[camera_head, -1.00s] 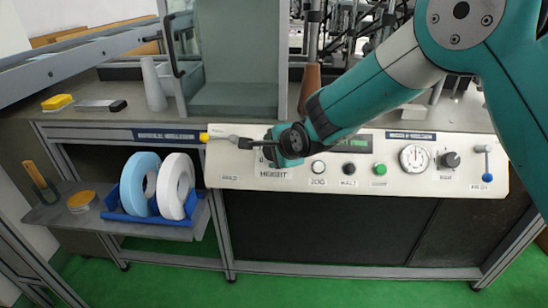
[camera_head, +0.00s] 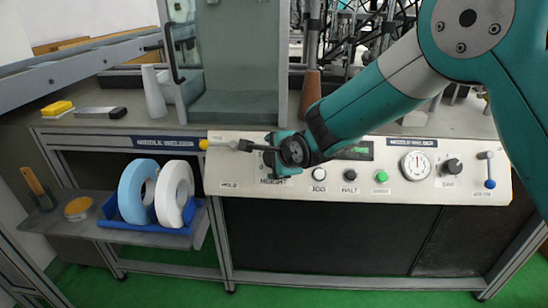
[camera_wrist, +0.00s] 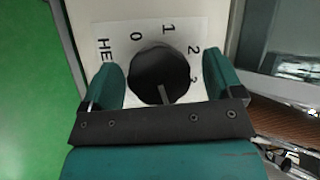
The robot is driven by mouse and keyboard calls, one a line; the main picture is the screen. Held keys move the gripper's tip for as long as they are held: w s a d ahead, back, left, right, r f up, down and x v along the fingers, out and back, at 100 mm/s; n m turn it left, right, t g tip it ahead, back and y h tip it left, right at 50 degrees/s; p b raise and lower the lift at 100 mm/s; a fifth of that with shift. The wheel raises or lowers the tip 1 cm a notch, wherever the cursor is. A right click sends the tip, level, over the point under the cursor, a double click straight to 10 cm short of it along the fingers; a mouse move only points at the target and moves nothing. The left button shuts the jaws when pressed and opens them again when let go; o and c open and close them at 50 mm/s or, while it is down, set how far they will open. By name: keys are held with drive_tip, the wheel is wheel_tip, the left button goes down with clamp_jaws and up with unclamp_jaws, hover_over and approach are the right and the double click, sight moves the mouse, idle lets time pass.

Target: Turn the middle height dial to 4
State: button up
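The black round height dial (camera_wrist: 158,72) shows in the wrist view on a white label with the numbers 0 to 3 and part of the word HEIGHT. A grey line on the dial points down towards my gripper's base. My gripper (camera_wrist: 160,64) is open with one finger on each side of the dial, and narrow pale gaps show between dial and fingers. In the head view my gripper (camera_head: 272,158) is at the left part of the white control panel (camera_head: 330,190), over the HEIGHT label. It hides the dial there. The number 4 is not visible.
A yellow-tipped lever (camera_head: 222,144) lies just left of my gripper. Blue and white rolls (camera_head: 174,193) stand in a blue tray at left.

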drive_tip(key=v, duration=1.7)
drive_tip(key=shift+p, duration=0.35)
drive_tip(key=shift+s+d+r, duration=0.15)
drive_tip(key=shift+s, duration=0.05)
drive_tip(key=s+d+r+n+g+h, duration=0.1)
drive_tip(key=s+d+n+g, duration=0.4)
drive_tip(key=s+n, duration=0.65)
drive_tip(key=s+d+n+g, duration=0.4)
drive_tip(key=s+d+n, duration=0.1)
drive_tip(key=s+n, duration=0.6)
wheel_tip(320, 180, up, 16)
drive_tip(key=s+m+p, duration=0.1)
drive_tip(key=p, duration=1.4)
drive_tip(key=shift+a+p, duration=0.15)
drive_tip(key=shift+p, duration=0.25)
